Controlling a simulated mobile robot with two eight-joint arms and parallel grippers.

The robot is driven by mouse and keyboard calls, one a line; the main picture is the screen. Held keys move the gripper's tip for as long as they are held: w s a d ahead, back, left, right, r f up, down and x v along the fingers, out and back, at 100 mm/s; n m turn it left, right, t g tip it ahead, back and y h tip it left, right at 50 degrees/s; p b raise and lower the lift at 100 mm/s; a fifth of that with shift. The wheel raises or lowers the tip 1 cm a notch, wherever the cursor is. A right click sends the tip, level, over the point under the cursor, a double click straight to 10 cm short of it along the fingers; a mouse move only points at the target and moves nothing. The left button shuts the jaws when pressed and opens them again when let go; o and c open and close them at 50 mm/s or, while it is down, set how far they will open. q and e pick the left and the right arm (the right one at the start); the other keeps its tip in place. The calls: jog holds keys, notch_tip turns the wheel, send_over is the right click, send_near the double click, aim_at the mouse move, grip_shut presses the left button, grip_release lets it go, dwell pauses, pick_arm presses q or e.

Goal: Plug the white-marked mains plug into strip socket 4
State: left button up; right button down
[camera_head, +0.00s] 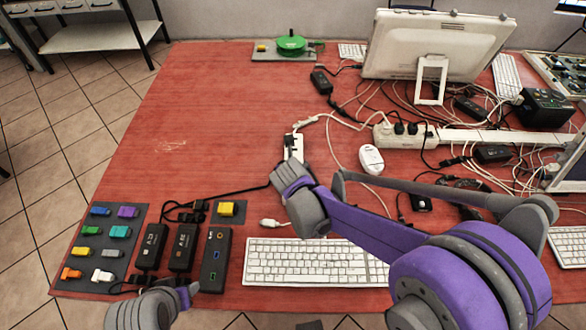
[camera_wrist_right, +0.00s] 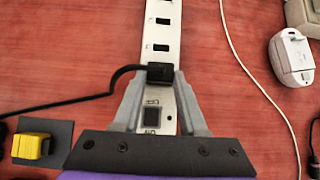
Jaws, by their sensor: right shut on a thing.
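A white socket strip (camera_wrist_right: 166,35) runs up the middle of the right wrist view, with a dark switch (camera_wrist_right: 153,117) near its lower end. In the head view the strip (camera_head: 298,155) lies just beyond my right gripper (camera_head: 280,178). My right gripper, also in the wrist view (camera_wrist_right: 160,85), is shut on a black plug (camera_wrist_right: 160,73) over the strip. A black cable (camera_wrist_right: 75,101) leaves the plug to the left. No white mark shows on it. Whether it is seated and the socket number cannot be told. My left gripper (camera_head: 184,292) is at the lower left, its jaws unclear.
Black adapters (camera_head: 183,247) and a board of coloured blocks (camera_head: 93,258) are at the front left. The red table is clear at back left.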

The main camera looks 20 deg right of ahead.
jog(key=shift+c, duration=1.9)
grip_release()
jog(key=p+v, duration=0.1)
jog(key=v, duration=0.9)
jog(key=shift+s+r, duration=0.25)
jog(key=shift+s, duration=0.05)
